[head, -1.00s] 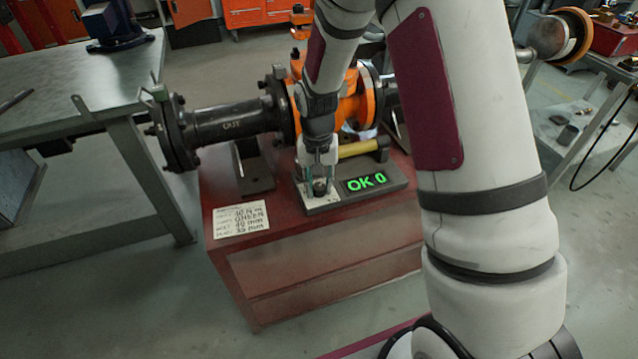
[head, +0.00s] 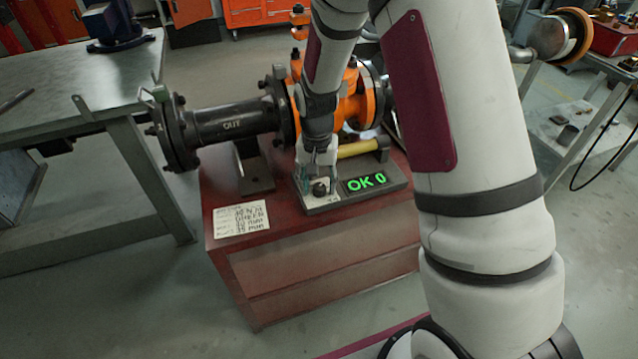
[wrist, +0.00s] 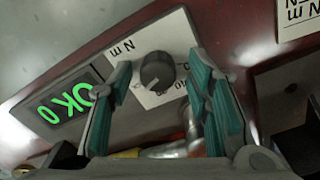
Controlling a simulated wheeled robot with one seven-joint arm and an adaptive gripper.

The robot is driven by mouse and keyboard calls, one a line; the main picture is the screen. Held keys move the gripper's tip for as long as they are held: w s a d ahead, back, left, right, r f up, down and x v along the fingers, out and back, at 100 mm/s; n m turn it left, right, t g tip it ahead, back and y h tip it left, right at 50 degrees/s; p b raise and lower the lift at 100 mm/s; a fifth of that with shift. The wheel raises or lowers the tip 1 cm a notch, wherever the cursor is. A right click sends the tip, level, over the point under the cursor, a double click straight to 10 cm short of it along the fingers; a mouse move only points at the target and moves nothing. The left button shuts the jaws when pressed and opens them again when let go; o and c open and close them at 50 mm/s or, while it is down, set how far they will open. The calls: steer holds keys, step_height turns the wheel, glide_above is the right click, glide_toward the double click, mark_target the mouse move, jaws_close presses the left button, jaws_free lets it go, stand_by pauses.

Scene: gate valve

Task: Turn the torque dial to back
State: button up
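The torque dial (wrist: 157,72) is a dark round knob with a light pointer mark, on a white printed plate (wrist: 182,35) in the wrist view. In the head view the dial (head: 319,188) sits at the front left of a grey base (head: 340,200), beside a green display (head: 366,182) reading "OK 0". My gripper (wrist: 160,95) is open, with teal-padded fingers on either side of the picture and the dial seen between them. In the head view my gripper (head: 318,175) is just above and behind the dial, apart from it. Most of the printing around the dial is hidden or unclear.
A yellow-handled tool (head: 360,148) lies on the base behind the display. The orange valve (head: 352,105) and black pipe (head: 235,122) stand close behind my gripper. A handwritten card (head: 241,219) lies on the red cabinet (head: 300,255), whose front top is otherwise clear.

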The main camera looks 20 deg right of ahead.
mark_target(318, 185)
step_height(318, 185, up, 12)
stand_by(0.7)
steer(key=shift+a, duration=0.1)
steer(key=s+r+n, duration=0.2)
steer(key=s+r, duration=1.1)
steer(key=s, duration=0.1)
steer(key=s+r+n+t, duration=0.1)
steer(key=s+n, duration=0.2)
steer(key=s, duration=1.6)
step_height(318, 185, up, 17)
steer(key=t+p, duration=0.3)
steer(key=p, duration=1.1)
steer(key=shift+d+f+n+p, duration=0.15)
steer(key=shift+d+n+p, duration=0.15)
steer(key=shift+d+p, duration=0.05)
